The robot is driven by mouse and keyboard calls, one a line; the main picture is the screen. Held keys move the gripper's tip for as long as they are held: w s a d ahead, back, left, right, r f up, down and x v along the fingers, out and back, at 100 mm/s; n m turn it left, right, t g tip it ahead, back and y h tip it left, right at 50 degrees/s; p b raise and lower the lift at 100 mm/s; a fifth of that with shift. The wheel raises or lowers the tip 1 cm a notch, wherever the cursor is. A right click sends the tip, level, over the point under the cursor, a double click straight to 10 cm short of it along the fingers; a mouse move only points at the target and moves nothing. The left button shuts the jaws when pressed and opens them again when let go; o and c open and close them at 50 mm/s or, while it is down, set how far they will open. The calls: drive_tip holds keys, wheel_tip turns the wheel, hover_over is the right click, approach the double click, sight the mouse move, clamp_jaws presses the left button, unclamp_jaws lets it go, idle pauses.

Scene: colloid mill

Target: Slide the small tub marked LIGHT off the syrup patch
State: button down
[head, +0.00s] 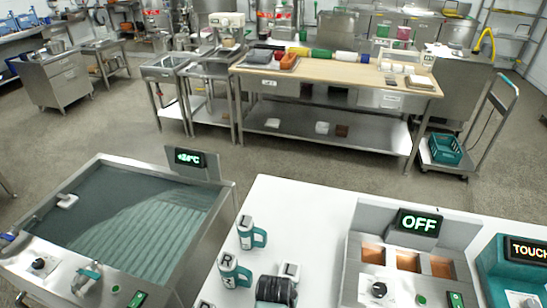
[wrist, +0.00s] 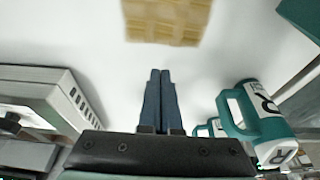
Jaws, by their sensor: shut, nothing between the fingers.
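My gripper (wrist: 160,76) is shut and empty in the wrist view, its two dark blue fingers side by side above a white surface. Ahead of the fingertips, at the top edge, lies a tan slab with a grid pattern (wrist: 168,20), apart from them and partly cut off. I cannot make out a tub marked LIGHT or a syrup patch in either view.
The white table (head: 310,195) carries teal-handled white mugs, one marked R (head: 230,268) and another (head: 249,232) behind it. A mug (wrist: 262,112) stands right of my fingers. A machine with an OFF display (head: 419,223) is at right, a water-filled basin (head: 120,215) at left.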

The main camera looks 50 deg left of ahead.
drive_tip(key=v, duration=0.7)
drive_tip(key=shift+w+r, duration=0.25)
drive_tip(key=shift+r, duration=0.1)
